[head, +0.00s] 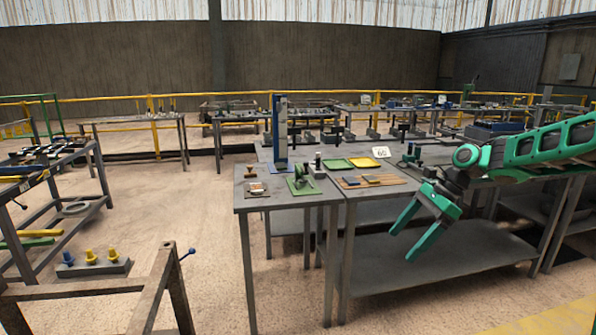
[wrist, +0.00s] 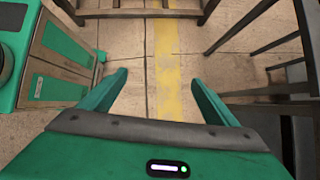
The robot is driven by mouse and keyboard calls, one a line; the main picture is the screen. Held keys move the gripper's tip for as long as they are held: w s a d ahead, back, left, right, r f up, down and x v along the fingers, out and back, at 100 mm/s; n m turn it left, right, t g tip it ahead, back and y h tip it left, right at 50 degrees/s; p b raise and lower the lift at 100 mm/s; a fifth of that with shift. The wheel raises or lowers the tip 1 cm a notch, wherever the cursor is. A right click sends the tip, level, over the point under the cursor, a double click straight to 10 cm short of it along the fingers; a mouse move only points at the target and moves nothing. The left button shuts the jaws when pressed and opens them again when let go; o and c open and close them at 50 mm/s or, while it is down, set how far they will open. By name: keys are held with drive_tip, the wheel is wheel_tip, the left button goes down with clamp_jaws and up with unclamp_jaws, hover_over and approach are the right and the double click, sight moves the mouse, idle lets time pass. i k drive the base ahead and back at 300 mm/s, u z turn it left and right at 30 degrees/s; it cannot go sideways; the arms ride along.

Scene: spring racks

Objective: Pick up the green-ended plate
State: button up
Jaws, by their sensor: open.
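I cannot tell for sure which piece is the green-ended plate. A small green piece (head: 301,185) lies on the near-left grey table (head: 262,203), with a darker upright part on it. No plate shows in that view.
A brown board (head: 370,182) with small tools lies right of the green piece. A tall blue post (head: 281,135) stands behind. A lower shelf (head: 430,262) sits beneath the tables.

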sight(281, 166)
drive_tip(key=z, duration=0.15)
drive_tip(key=i, duration=2.2)
drive_tip(key=u, duration=2)
drive_tip(key=i, duration=0.75)
drive_tip(key=z, duration=0.95)
